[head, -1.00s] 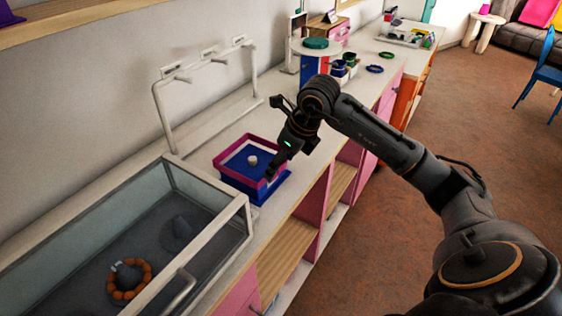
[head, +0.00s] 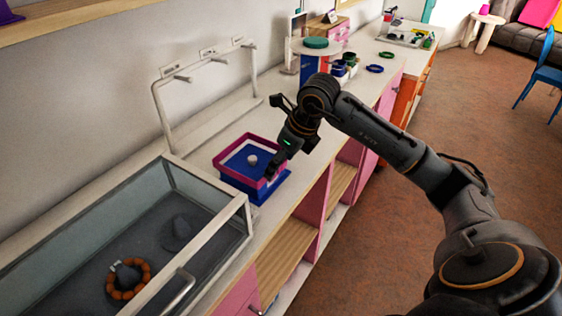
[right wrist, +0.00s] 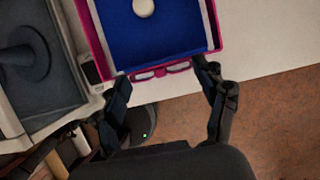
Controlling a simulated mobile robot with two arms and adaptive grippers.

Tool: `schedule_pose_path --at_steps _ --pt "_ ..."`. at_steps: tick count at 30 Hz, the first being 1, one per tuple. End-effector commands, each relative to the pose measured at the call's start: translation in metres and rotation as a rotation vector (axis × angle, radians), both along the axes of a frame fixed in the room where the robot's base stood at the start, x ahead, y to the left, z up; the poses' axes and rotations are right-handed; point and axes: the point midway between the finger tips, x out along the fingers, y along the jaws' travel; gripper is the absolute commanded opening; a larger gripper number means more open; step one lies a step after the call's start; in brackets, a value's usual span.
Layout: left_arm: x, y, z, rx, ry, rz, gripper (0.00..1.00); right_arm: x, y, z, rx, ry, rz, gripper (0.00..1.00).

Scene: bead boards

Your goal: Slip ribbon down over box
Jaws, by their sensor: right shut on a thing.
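The ribbon (head: 231,151) is a magenta square loop framing the top of the blue box (head: 252,190) on the counter. The blue lid with a pale round knob (head: 252,159) shows inside the loop. Blue box sides show below the ribbon; I cannot tell if the loop touches them. My right gripper (head: 270,173) is at the ribbon's near right side. My left gripper is out of view.
A glass-sided case (head: 205,180) with an orange bead ring (head: 127,281) stands at left. A white hook rack (head: 158,110) is behind the box. A round stand (head: 316,46) and green and blue rings lie farther along the counter. The counter right of the box is clear.

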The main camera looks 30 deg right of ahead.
Motion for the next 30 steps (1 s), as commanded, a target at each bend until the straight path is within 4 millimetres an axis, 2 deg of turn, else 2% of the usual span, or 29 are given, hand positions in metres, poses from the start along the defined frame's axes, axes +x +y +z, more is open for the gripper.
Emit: schedule_pose_path --at_steps 30 --pt "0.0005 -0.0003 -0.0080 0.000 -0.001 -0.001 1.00 0.0001 -0.0001 -0.0060 0.001 0.000 0.000 0.46"
